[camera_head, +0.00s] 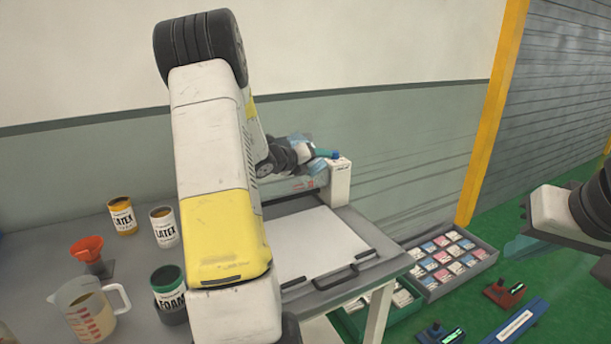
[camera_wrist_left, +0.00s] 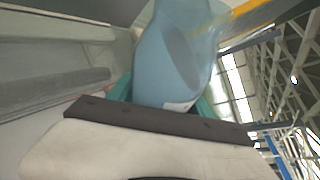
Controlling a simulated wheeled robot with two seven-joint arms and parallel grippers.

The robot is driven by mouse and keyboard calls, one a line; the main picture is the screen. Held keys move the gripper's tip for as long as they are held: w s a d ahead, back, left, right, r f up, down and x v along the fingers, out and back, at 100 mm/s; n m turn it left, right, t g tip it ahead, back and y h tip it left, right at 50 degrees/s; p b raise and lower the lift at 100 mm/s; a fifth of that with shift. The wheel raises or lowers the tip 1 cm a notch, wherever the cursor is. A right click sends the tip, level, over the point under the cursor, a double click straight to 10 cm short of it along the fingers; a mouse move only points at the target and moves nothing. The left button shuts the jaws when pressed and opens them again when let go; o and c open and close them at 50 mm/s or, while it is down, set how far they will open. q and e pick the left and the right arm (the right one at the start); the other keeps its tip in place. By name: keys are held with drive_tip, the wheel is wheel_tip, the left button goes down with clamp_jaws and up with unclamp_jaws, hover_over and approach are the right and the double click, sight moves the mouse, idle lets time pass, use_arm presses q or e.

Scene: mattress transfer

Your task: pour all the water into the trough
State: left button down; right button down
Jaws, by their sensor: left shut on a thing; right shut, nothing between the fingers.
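My left gripper (camera_head: 308,153) has clear blue fingers shut on a teal thing (camera_head: 324,153). In the left wrist view a clear blue finger (camera_wrist_left: 165,65) covers most of the teal thing (camera_wrist_left: 205,108). What is inside it does not show. A flat white tray (camera_head: 315,242) with dark handles lies below; I cannot tell whether it is the trough. My right gripper (camera_head: 522,246) is empty and shut at the right, partly out of frame.
A measuring jug (camera_head: 88,310), a red funnel (camera_head: 87,248), LATEX cans (camera_head: 164,228) and a FOAM can (camera_head: 168,289) stand on the left of the table. Boxes of small packs (camera_head: 448,262) and red and blue tools lie on the green floor. My left arm hides the middle of the table.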

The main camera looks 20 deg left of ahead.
use_arm(q)
drive_tip(key=shift+d+n+t+h+p, duration=0.3)
drive_tip(key=shift+d+n+h+p, duration=0.45)
drive_tip(key=shift+n, duration=0.65)
idle(1.4)
drive_tip(key=shift+s+d+f+n+h, duration=0.1)
drive_tip(key=shift+d+f+n+h, duration=0.1)
drive_tip(key=shift+f+n+h, duration=0.65)
idle(1.0)
drive_tip(key=shift+a+f+n+t+p, duration=0.2)
drive_tip(key=shift+a+n+t+p, duration=0.15)
drive_tip(key=shift+a+n, duration=0.2)
idle(1.9)
drive_tip(key=shift+r, duration=0.3)
idle(0.6)
